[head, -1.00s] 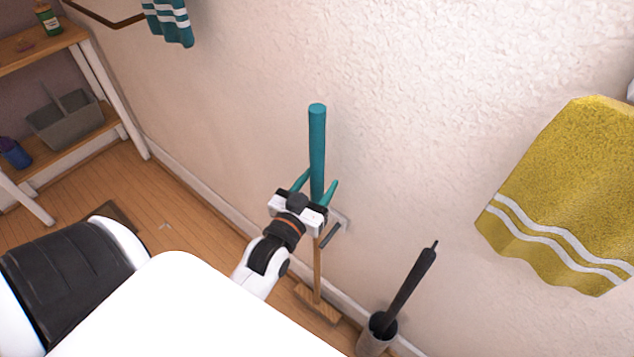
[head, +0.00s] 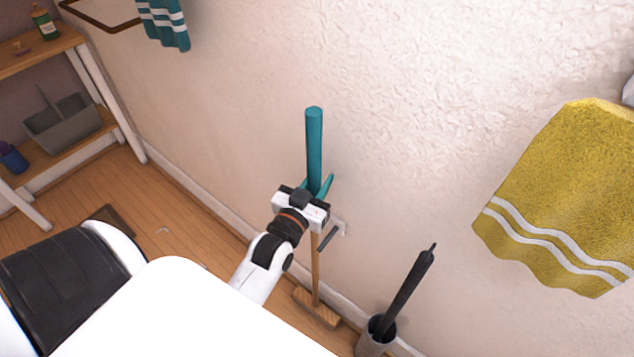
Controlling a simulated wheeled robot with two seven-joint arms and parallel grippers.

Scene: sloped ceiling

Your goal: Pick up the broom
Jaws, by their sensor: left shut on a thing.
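The broom (head: 314,150) stands upright by the wall, with a thick teal upper handle, a thin wooden lower shaft and a wooden head (head: 316,307) low by the skirting board. My left gripper (head: 316,187) is shut on the broom at the lower end of the teal part. The teal fingers close around the handle, and the gripper body hides part of the shaft. I cannot tell whether the head touches the floor. My right gripper is not in view.
A grey holder (head: 375,338) with a dark brush (head: 407,290) stands right of the broom. A wall bracket (head: 334,232) is just behind the shaft. A yellow towel (head: 560,200) hangs at right. A wooden shelf (head: 75,140) stands at left. Floor between is mostly clear.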

